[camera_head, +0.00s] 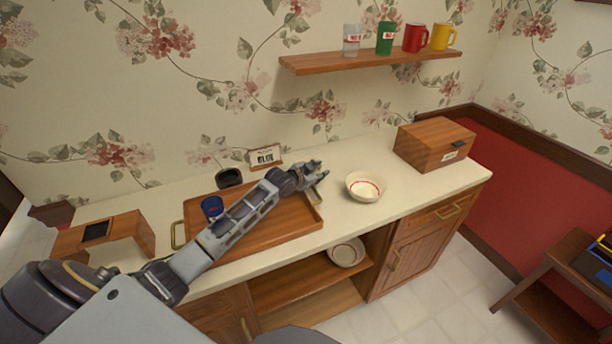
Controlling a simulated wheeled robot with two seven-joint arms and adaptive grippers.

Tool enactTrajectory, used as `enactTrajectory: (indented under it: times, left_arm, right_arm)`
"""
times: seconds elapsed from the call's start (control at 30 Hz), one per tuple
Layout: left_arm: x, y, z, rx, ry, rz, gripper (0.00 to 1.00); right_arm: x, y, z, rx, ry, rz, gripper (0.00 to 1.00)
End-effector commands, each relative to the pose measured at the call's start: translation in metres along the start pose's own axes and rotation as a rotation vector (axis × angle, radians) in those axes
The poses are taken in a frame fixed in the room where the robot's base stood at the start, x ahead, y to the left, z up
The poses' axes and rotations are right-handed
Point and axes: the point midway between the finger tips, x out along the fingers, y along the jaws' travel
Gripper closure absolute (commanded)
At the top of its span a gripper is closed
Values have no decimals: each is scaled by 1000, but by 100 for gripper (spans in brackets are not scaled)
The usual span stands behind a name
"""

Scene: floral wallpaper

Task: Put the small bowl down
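A white bowl (364,194) with a red line inside sits upright on the cream counter (405,192), right of the wooden tray. A second pale bowl (346,253) with a reddish band stands on the open shelf below. I cannot tell for sure which one is the small bowl. My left gripper (321,168) is above the tray's right end, a short way left of the counter bowl and apart from it. Its fingertips look spread, with nothing visible between them. My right gripper is not in view.
The wooden tray (290,228) holds a blue mug (212,207). A dark cup (229,177) and a sign (265,157) stand behind it. Mugs stand on the wall shelf (370,60). Counter around the bowl is clear.

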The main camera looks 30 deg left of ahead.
Motion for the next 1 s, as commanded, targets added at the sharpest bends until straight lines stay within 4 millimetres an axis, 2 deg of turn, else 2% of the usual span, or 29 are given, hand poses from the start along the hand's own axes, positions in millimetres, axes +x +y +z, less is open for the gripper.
enactTrajectory:
  times: [1.0]
  left_arm:
    - [-86, 1, 1, 1, -1, 1, 67]
  right_arm:
    - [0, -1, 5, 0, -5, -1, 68]
